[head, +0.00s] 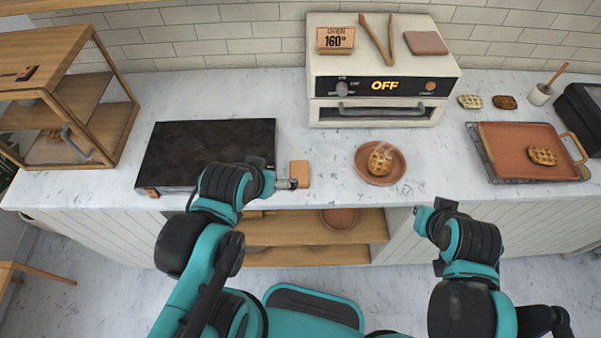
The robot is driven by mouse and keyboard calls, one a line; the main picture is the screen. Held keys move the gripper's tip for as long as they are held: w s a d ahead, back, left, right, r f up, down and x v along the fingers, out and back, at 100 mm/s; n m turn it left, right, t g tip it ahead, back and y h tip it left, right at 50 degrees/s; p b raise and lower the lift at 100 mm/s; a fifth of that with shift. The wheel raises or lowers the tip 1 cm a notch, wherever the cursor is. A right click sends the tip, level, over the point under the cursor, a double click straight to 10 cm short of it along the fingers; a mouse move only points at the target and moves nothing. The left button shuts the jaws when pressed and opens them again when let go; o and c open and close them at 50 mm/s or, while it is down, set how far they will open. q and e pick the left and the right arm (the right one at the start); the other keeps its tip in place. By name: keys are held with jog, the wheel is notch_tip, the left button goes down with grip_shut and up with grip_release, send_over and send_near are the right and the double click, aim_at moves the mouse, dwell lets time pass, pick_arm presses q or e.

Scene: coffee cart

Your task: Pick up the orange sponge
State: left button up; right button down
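The orange sponge (301,172) is a small block on the white marble counter, just right of the dark griddle plate. My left gripper (289,184) is low at the counter's front, with its tip at the sponge's lower left edge. The view is too small to tell whether its fingers touch the sponge or how far apart they are. My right gripper (424,215) is away from the sponge, in front of the counter on the right. Its fingers are too small to read.
The dark griddle plate (207,150) lies left of the sponge. A terracotta plate (368,173) with a waffle (380,162) is to its right. The oven (357,88) stands behind. A tray (510,140) is at the right, a wooden display case (105,122) at the left.

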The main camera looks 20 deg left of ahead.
pick_arm(q)
jog(key=shift+o, duration=0.6)
jog(key=m+g+h+p, duration=0.1)
jog(key=m+g+p, duration=0.5)
jog(key=m+p, duration=0.6)
send_near(299, 172)
jog(key=shift+w+f+m+b, duration=0.25)
jog(key=shift+w+m+b, duration=0.3)
jog(key=shift+m+b, duration=0.25)
jog(key=shift+w+d+f+m+g, duration=0.1)
jog(key=shift+f+m+g, duration=0.3)
jog(key=shift+f+m, duration=0.25)
jog(key=f, duration=0.2)
jog(key=f+b, duration=0.1)
jog(key=f, duration=0.4)
jog(key=shift+d+f+b, duration=0.35)
jog(key=shift+f+b, duration=0.05)
jog(key=c, duration=1)
